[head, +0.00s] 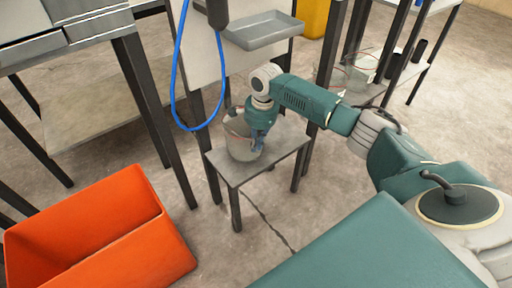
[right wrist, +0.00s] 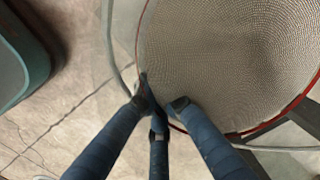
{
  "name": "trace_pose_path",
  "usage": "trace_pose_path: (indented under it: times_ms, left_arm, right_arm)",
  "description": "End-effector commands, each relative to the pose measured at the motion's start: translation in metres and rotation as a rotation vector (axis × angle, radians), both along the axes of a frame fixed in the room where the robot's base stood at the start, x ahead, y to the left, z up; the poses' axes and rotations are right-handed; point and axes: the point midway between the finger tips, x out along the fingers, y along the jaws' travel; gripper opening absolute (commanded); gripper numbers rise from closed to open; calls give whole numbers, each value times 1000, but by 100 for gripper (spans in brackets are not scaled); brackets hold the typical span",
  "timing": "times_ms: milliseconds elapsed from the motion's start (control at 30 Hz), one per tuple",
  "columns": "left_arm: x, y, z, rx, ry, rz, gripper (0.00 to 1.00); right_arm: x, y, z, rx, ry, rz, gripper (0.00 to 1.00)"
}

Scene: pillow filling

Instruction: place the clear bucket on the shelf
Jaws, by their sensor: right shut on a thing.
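The clear bucket (head: 240,148) is at the small grey table in the middle of the head view, upright, with a red line around its rim. I cannot tell whether its base touches the tabletop. My right gripper (head: 257,143) reaches down at the bucket's right side and is shut on its rim. In the right wrist view the fingers (right wrist: 160,108) meet at the rim of the bucket (right wrist: 225,60), whose round opening fills the upper right. A shelf (head: 372,98) with other clear containers stands at the upper right. My left gripper is not in view.
The small grey table (head: 285,142) has bare top to the right of the bucket. A blue hose (head: 174,85) hangs at its left. A grey tray (head: 262,32) sits behind. An orange bin (head: 110,255) stands at the lower left. Dark table legs (head: 325,75) stand between the bucket and shelf.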

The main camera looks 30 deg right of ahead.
Motion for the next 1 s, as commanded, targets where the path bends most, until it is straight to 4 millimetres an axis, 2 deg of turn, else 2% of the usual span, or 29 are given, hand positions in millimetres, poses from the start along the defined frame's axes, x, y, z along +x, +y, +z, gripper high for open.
trace_pose_path:
  times_ms: [167,533,600,667,1000]
  left_arm:
    - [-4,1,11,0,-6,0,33]
    - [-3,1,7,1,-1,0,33]
    - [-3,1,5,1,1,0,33]
    - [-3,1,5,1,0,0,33]
    - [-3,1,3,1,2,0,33]
  right_arm:
    - [2,0,-7,2,-6,0,0]
    - [2,0,-9,1,-5,-1,0]
    - [1,0,-11,0,-2,-1,18]
    - [1,0,-11,0,-2,-1,27]
    - [1,0,-10,0,-2,-1,27]
